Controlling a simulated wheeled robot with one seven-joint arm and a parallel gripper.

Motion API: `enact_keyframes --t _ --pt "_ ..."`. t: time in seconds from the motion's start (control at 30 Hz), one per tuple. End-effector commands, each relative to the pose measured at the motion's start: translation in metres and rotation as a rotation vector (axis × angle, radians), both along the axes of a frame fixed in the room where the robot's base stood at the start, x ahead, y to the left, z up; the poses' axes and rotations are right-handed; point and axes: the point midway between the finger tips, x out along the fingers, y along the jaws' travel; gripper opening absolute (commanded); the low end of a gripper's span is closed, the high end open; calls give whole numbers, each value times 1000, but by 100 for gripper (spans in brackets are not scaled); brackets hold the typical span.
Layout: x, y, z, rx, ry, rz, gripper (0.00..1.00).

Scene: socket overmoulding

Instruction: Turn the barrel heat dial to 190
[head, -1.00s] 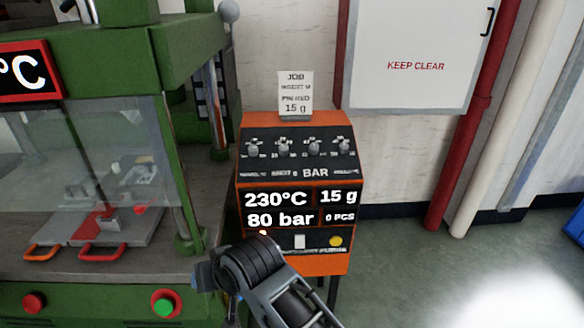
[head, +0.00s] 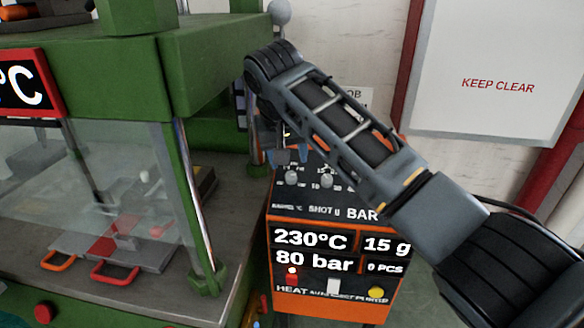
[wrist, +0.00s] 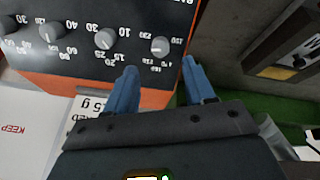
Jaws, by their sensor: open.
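The orange control box (head: 330,305) shows 230°C, 15 g, 80 bar and 0 PCS on its display (head: 328,251). The barrel heat dial (head: 291,178) is the leftmost knob on its sloped panel. In the wrist view, which is upside down, this dial (wrist: 160,46) is at the right end of the row, with small temperature marks around it. My gripper (head: 290,156) is open above the panel's left end. In the wrist view its blue fingertips (wrist: 160,66) lie either side of the dial's line, apparently short of it and not touching. My arm hides the right-hand dials in the head view.
Another dial (wrist: 105,39) sits close beside the barrel dial. The green press (head: 190,190) stands directly left of the box. A job card (head: 355,97) stands behind the box, partly hidden by my arm. A KEEP CLEAR panel (head: 497,60) is on the wall.

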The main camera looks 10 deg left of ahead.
Motion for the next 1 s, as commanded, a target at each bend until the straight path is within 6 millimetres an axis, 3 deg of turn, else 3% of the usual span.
enact_keyframes --t 0.4,0.8,1.0 --pt "23 -2 -54 1 0 0 54" --pt "27 -2 -61 2 -1 2 54" --pt "27 -2 -61 2 -1 2 35"
